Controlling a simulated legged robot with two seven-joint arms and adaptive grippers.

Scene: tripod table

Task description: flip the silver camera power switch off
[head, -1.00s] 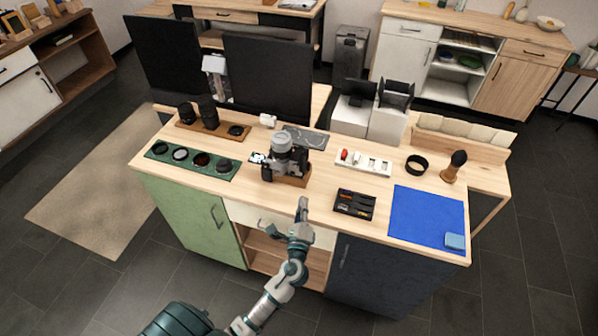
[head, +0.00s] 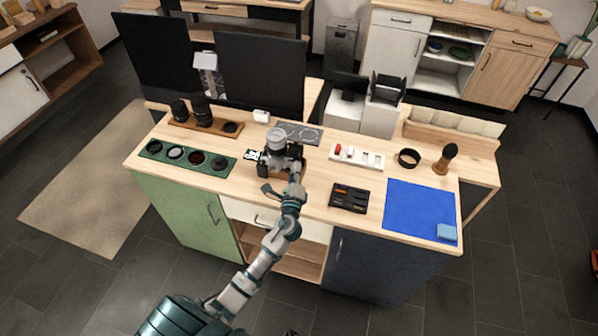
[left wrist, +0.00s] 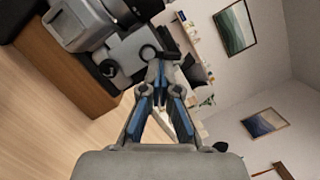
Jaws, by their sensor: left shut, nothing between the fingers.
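The silver and black camera (head: 275,147) stands on a wooden block on the table, its lens pointing up. In the left wrist view the camera's silver body (left wrist: 127,50) is close beside my fingertips, with dark round dials on it. I cannot tell which small part is the power switch. My left gripper (head: 297,167) is at the camera's right side, in front of its edge. In the left wrist view its fingers (left wrist: 157,68) are shut with nothing between them, and the tips are at or very near a small dark dial. Contact is unclear. My right gripper is not in view.
A green lens-filter tray (head: 187,157) and a board with black lenses (head: 205,123) are to the left. A dark tool tray (head: 349,197), a white power strip (head: 357,156) and a blue mat (head: 419,207) are to the right. Two black monitors (head: 260,75) stand behind.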

